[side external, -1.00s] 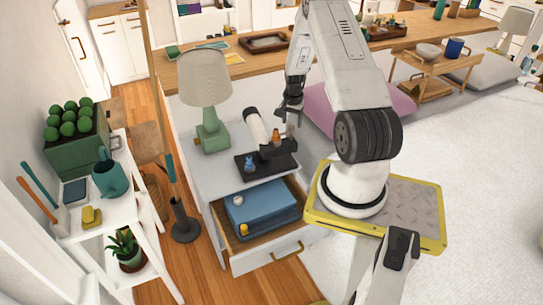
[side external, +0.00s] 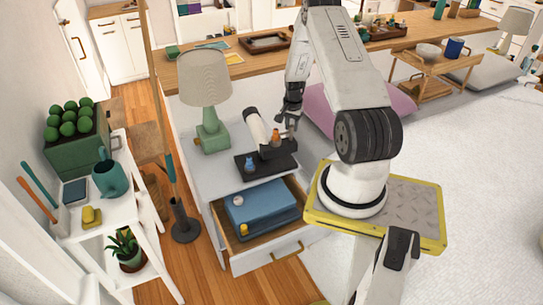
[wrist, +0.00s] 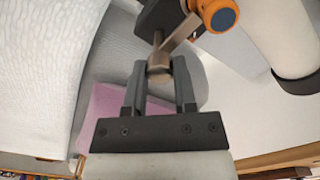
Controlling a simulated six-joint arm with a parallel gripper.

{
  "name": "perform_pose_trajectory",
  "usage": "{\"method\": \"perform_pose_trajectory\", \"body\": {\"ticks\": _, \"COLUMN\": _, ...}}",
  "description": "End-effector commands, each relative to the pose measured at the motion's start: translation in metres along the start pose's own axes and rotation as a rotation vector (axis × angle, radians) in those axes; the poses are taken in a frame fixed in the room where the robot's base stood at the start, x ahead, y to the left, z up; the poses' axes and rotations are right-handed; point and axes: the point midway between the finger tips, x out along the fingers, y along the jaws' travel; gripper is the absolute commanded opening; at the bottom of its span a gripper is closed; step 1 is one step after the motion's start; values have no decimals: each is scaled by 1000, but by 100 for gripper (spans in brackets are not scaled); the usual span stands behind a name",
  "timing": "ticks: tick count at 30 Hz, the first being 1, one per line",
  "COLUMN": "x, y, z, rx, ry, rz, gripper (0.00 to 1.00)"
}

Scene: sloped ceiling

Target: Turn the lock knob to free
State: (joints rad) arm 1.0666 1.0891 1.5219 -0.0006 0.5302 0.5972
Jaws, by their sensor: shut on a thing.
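A device with a white tube (side external: 255,127) and a black base (side external: 257,171) stands on the grey cabinet top. An orange knob (side external: 276,136) is on its dark upper arm. In the wrist view the orange knob (wrist: 208,14) has a dark blue cap, and a metal lever (wrist: 180,34) runs from it to a rounded end. My gripper (wrist: 158,80) is shut on that rounded lever end. In the side view my gripper (side external: 291,122) is just right of the orange knob. A blue knob (side external: 249,164) sits on the base's front left.
A green lamp (side external: 211,130) stands left of the device. Below, an open drawer (side external: 284,245) holds a blue folded thing (side external: 262,208) and a small yellow object (side external: 243,230). A pink cushion (side external: 325,110) lies behind my arm.

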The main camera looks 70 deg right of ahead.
Motion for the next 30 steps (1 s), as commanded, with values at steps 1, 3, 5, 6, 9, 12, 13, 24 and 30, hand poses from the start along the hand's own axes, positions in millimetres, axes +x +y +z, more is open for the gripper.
{"method": "perform_pose_trajectory", "body": {"ticks": 1, "x": 0, "y": 0, "z": 0, "rx": -1, "ry": 0, "rz": 0, "gripper": 0}}
{"method": "perform_pose_trajectory", "body": {"ticks": 3, "x": 0, "y": 0, "z": 0, "rx": -5, "ry": 0, "rz": 0, "gripper": 0}}
{"method": "perform_pose_trajectory", "body": {"ticks": 5, "x": 0, "y": 0, "z": 0, "rx": -12, "ry": 0, "rz": 0, "gripper": 0}}
{"method": "perform_pose_trajectory", "body": {"ticks": 6, "x": 0, "y": 0, "z": 0, "rx": -19, "ry": 0, "rz": 0, "gripper": 0}}
{"method": "perform_pose_trajectory", "body": {"ticks": 9, "x": 0, "y": 0, "z": 0, "rx": -44, "ry": 0, "rz": 0, "gripper": 0}}
{"method": "perform_pose_trajectory", "body": {"ticks": 12, "x": 0, "y": 0, "z": 0, "rx": -83, "ry": -1, "rz": 0, "gripper": 0}}
{"method": "perform_pose_trajectory", "body": {"ticks": 13, "x": 0, "y": 0, "z": 0, "rx": -96, "ry": -1, "rz": 0, "gripper": 0}}
{"method": "perform_pose_trajectory", "body": {"ticks": 24, "x": 0, "y": 0, "z": 0, "rx": -376, "ry": -1, "rz": 0, "gripper": 0}}
{"method": "perform_pose_trajectory", "body": {"ticks": 30, "x": 0, "y": 0, "z": 0, "rx": -565, "ry": -1, "rz": 0, "gripper": 0}}
